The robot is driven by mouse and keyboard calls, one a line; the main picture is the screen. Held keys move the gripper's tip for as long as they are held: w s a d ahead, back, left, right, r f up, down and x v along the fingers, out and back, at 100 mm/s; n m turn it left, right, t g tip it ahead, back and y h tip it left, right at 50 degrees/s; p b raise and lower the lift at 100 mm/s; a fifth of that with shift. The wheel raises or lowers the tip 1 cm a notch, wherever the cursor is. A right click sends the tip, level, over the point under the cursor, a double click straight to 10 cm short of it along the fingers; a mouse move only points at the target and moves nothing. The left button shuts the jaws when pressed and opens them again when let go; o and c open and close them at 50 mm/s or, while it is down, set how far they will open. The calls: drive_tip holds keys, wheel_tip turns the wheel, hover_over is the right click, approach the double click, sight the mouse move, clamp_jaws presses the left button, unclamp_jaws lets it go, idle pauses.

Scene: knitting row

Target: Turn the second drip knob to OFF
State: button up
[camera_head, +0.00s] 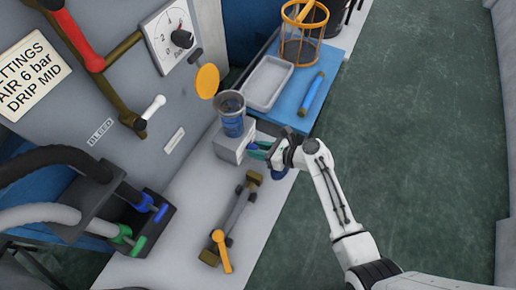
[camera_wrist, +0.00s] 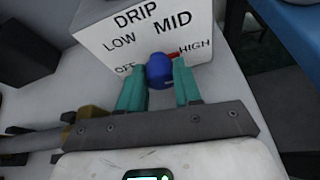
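The drip knob (camera_wrist: 159,71) is blue and sits low on the front of a white box (camera_wrist: 105,30), on a face marked DRIP, OFF, LOW, MID and HIGH. Its red pointer is turned to the right, by HIGH. My gripper (camera_wrist: 160,76) has its teal fingers on both sides of the knob, with no clear gap. In the head view my gripper (camera_head: 262,149) reaches the right side of the box (camera_head: 232,146), which has a clear cup with blue inside on top. The knob (camera_head: 253,146) is partly hidden there by the fingers.
A brass-ended bar with an orange lever (camera_head: 222,252) lies on the bench in front of the box. A blue mat (camera_head: 325,68) with a grey tray (camera_head: 268,83) and an orange basket (camera_head: 303,35) lies behind. An orange disc (camera_head: 207,81) stands close to the cup. Floor at right is clear.

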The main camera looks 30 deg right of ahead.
drive_tip(key=c, duration=0.5)
drive_tip(key=shift+s+a+n+t+h+p, duration=0.1)
drive_tip(key=shift+n+t+h+p, duration=0.25)
drive_tip(key=shift+n+h, duration=0.45)
drive_tip(key=n, duration=0.1)
drive_tip(key=n+t+b, duration=0.1)
drive_tip(key=shift+f+n+h, duration=0.2)
drive_tip(key=shift+n+h, duration=0.2)
drive_tip(key=shift+a+n+t+b, duration=0.1)
drive_tip(key=shift+n+t+b, duration=0.25)
drive_tip(key=shift+n+b, duration=0.05)
drive_tip(key=shift+r, duration=0.1)
drive_tip(key=o, duration=1.1)
drive_tip(key=shift+c, duration=0.2)
